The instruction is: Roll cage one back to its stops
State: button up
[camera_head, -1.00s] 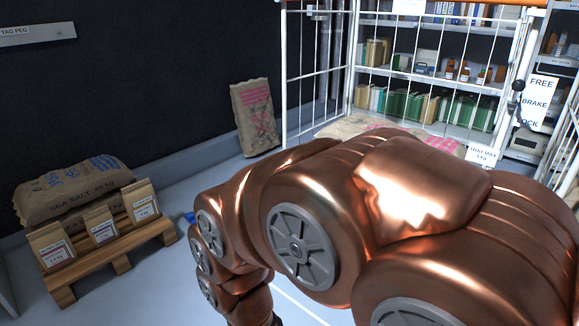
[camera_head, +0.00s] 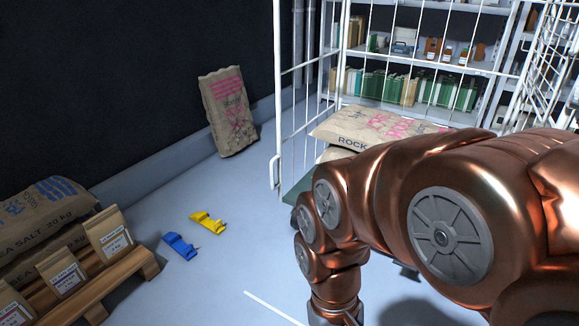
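A white wire roll cage (camera_head: 277,90) stands right of centre; I cannot tell whether it is cage one. Salt sacks (camera_head: 362,124) lie stacked on its dark green base, the top one printed "ROCK". My copper arm hides the cage's lower right part and most of its underside. The arm bends down in front of the cage, and its end leaves the picture at the bottom. My gripper is not in view, so its state and any contact are hidden. No stops can be made out for certain.
A paper sack (camera_head: 229,112) leans on the dark wall. A wooden pallet (camera_head: 135,265) with bags is at lower left. Shelves (camera_head: 400,105) stand behind the cage.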

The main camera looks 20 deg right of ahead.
aim_at(352, 129)
jog(key=u, duration=0.1)
jog(key=i, duration=0.7)
jog(key=u, duration=0.65)
jog(key=i, duration=0.4)
jog(key=u, duration=0.35)
